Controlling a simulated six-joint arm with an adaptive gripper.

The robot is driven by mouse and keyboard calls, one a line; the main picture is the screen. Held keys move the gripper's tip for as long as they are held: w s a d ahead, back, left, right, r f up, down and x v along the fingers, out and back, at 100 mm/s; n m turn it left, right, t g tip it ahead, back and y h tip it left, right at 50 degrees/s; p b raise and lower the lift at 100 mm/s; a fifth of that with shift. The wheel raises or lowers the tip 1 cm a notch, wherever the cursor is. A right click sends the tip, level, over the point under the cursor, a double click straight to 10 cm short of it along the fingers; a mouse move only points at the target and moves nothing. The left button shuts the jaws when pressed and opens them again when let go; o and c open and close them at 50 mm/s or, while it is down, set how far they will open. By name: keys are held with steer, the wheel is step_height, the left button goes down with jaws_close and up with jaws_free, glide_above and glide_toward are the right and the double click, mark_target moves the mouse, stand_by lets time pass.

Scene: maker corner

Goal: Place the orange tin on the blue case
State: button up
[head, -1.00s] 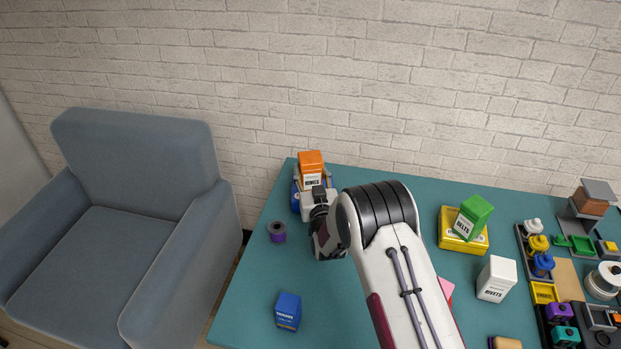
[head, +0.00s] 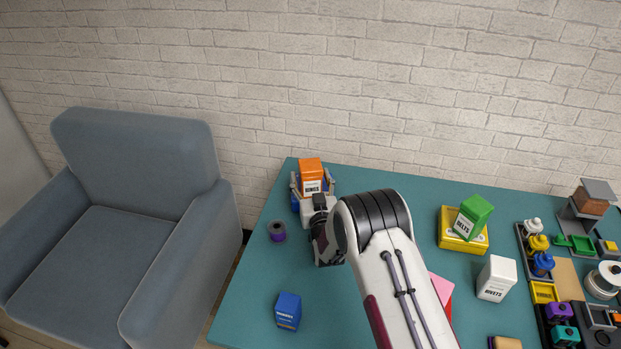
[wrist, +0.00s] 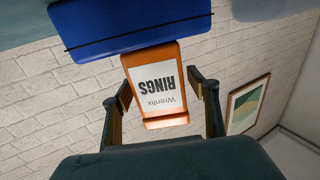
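The orange tin (head: 311,175), with a white label reading "RINGS" in the wrist view (wrist: 155,88), stands on the blue case (head: 295,204) at the table's far left corner. In the wrist view, which looks upside down, the tin's base meets the blue case (wrist: 135,28). My gripper (head: 312,181) is around the tin from the near side. Its two fingers stand apart on either side, with a clear gap at the right finger in the wrist view. Most of the case is hidden behind my gripper in the head view.
A purple spool (head: 277,231) and a blue box (head: 288,311) lie left on the teal table (head: 250,300). A brick wall (head: 400,90) rises behind.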

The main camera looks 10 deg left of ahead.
steer(key=shift+r, duration=0.15)
steer(key=v, duration=1.2)
stand_by(0.7)
stand_by(0.6)
steer(key=w+d+r+m+g+h, duration=0.1)
steer(key=d+r, duration=0.2)
steer(key=r, duration=0.3)
steer(key=w+d+r+g+h, duration=0.1)
steer(key=d+r, duration=0.3)
steer(key=r, duration=0.1)
steer(key=s+d+r+m+g+h, duration=0.1)
steer(key=s+d+r+g+h, duration=0.15)
steer(key=s+d+r, duration=0.65)
steer(key=s+d+r+m+g, duration=0.1)
steer(key=s+d, duration=0.4)
steer(key=s, duration=0.6)
steer(key=s+d+r+g+h, duration=0.1)
steer(key=s+d+g, duration=0.2)
steer(key=s, duration=0.8)
steer(key=s+d+r+m+g+h, duration=0.1)
steer(key=s+d+r+g, duration=0.1)
steer(key=s+d, duration=0.5)
steer(key=s, duration=0.4)
steer(key=shift+s+m, duration=0.25)
steer(key=shift+m, duration=0.05)
